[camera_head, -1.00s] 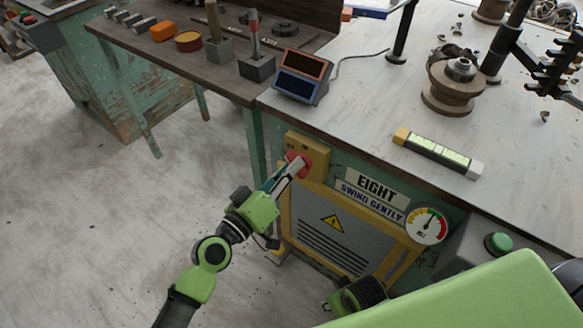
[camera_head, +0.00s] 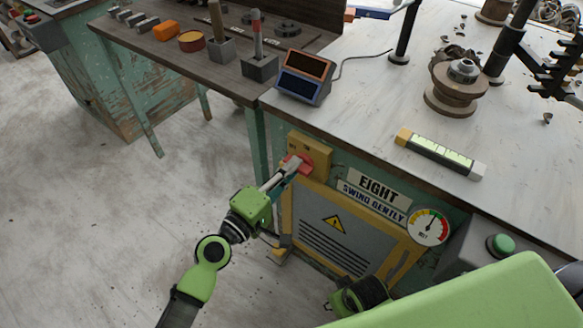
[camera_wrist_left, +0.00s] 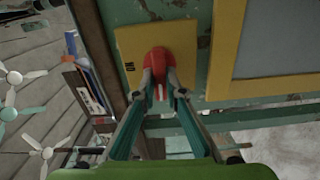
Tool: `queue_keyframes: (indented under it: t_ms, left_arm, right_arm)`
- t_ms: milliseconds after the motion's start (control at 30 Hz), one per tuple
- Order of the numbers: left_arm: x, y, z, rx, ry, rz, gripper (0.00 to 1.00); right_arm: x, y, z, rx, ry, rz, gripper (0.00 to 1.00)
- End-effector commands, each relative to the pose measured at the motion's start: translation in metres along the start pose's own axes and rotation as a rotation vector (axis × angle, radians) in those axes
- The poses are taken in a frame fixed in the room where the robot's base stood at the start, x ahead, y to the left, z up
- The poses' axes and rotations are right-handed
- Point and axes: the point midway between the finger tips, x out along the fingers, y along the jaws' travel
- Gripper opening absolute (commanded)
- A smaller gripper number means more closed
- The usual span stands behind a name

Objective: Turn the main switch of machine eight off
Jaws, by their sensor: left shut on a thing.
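The main switch (camera_head: 301,160) is a red handle on a yellow plate (camera_head: 319,153), at the upper left of machine eight's front panel, under the bench edge. The machine carries the sign EIGHT (camera_head: 377,189). My left gripper (camera_head: 292,166) is shut on the red handle. In the left wrist view the fingertips of the left gripper (camera_wrist_left: 158,84) close on the lower part of the red switch (camera_wrist_left: 160,62), one on each side. A small dark marking shows on the plate left of the switch. The fingers hide part of the handle. My right gripper is not in view.
Below the switch is a grey door (camera_head: 340,235) with a warning triangle in a yellow frame. A gauge (camera_head: 429,227) and a green button (camera_head: 500,244) are to the right. The bench top (camera_head: 370,105) overhangs above. The floor at left is clear.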

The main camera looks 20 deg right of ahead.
Motion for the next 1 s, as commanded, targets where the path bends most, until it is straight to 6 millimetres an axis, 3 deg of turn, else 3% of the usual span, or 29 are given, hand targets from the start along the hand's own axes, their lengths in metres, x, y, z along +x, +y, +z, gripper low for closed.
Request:
queue_keyframes:
  t_ms: [667, 700, 733, 1000]
  left_arm:
    - [-0.0003, -0.0016, -0.0008, -0.058, 0.002, -0.001, 0.00]
    - [-0.0003, -0.0016, -0.0007, -0.058, 0.002, -0.001, 0.21]
    - [-0.0003, -0.0016, -0.0007, -0.058, 0.002, -0.001, 0.28]
    - [-0.0002, -0.0011, -0.0003, -0.055, 0.001, -0.001, 0.28]
  right_arm:
    - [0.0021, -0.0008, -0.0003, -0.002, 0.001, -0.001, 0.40]
    - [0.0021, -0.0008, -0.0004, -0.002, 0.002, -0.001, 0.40]
    - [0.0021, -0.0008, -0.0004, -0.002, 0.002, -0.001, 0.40]
    - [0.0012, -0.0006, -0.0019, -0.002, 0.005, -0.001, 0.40]
